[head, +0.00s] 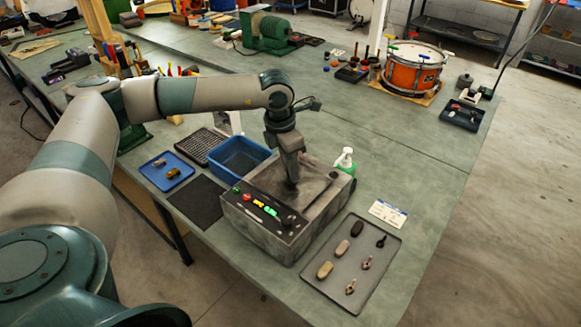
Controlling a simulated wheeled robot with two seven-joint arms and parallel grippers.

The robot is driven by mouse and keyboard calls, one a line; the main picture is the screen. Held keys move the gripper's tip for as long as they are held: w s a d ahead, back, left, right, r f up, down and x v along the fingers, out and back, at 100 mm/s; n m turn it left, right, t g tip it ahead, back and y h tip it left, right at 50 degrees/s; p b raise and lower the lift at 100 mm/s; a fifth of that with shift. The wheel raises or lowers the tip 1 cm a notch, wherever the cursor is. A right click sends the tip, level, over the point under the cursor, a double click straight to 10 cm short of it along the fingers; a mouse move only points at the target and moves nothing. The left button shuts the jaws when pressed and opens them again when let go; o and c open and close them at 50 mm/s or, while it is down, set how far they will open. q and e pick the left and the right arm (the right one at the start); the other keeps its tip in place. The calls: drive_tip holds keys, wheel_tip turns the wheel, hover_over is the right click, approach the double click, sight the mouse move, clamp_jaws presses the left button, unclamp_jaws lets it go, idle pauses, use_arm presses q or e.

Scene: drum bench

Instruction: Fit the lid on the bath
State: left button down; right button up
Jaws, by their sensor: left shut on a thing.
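The bath (245,224) is a grey box with a row of lit and coloured buttons on its front panel, standing near the table's front edge. The lid (318,185) shows as a dark grey slab at the top of the bath, partly behind my gripper. My left gripper (291,181) points down over the bath top and is shut on the lid near its middle. Its fingertips and the grip point are hard to make out. I cannot tell whether the lid touches the rim all around. My right gripper is not in view.
A blue bin (238,158), a black mat (196,201) and a blue tray (167,172) lie left of the bath. A grey tray (349,270) with several small parts lies at right.

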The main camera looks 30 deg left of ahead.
use_arm(q)
drive_tip(key=shift+f+b, duration=0.45)
drive_tip(key=shift+b, duration=0.05)
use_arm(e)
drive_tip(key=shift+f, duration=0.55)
use_arm(q)
drive_tip(key=shift+r, duration=0.1)
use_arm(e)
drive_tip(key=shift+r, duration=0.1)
use_arm(q)
drive_tip(key=c, duration=1.5)
unclamp_jaws()
drive_tip(key=shift+o, duration=0.2)
drive_tip(key=shift+r, duration=0.1)
drive_tip(key=shift+r+b, duration=0.3)
drive_tip(key=shift+r, duration=0.25)
wheel_tip(320, 180, up, 16)
drive_tip(key=s+a+b, duration=0.1)
drive_tip(key=s+b, duration=0.1)
drive_tip(key=b, duration=0.2)
drive_tip(key=shift+s, duration=0.15)
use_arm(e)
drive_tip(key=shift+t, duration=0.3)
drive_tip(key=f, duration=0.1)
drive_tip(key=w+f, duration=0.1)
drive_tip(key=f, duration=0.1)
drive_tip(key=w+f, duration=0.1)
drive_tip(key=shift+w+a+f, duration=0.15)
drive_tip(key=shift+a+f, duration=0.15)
